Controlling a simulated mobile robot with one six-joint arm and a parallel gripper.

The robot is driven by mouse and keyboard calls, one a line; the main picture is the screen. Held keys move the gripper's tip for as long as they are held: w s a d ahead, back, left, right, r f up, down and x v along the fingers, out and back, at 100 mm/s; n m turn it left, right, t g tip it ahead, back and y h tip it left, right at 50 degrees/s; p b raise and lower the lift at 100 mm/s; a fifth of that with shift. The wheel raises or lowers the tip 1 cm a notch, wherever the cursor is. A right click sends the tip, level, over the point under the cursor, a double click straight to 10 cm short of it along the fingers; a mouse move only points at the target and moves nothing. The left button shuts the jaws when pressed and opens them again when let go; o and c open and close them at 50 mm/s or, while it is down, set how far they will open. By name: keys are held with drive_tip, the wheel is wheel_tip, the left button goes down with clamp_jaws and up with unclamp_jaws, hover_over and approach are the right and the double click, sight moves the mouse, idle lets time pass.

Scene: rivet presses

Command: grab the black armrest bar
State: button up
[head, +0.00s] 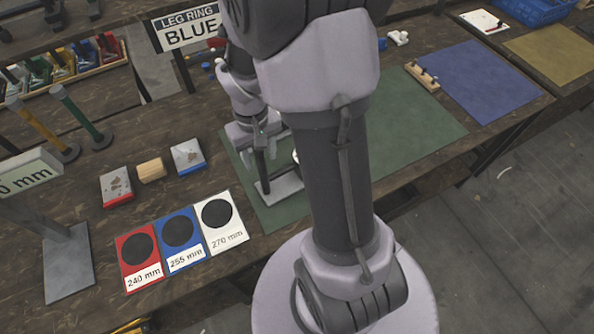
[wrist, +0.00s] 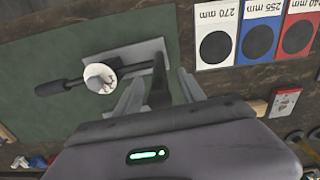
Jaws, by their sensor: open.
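The black armrest bar (wrist: 158,88) shows in the wrist view between the two fingers of my gripper (wrist: 160,88), which is open with a finger on either side. I cannot tell whether a finger touches it. A black rod (wrist: 73,85) runs left from its far end, past a white round cap (wrist: 100,78), over a grey plate (wrist: 150,48). In the head view my gripper (head: 259,146) points down over the green mat, with the black bar (head: 261,168) upright below it above the grey plate (head: 283,188). My arm hides part of this assembly.
The green mat (head: 418,120) lies under the plate. Red, blue and white size cards (head: 222,238) lie in front to the left, with small blocks (head: 151,169) behind them. A "LEG RING BLUE" sign (head: 188,28) stands behind.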

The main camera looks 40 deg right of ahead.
wheel_tip(320, 180, down, 2)
drive_tip(key=shift+f, duration=0.1)
drive_tip(key=shift+c, duration=1.4)
clamp_jaws()
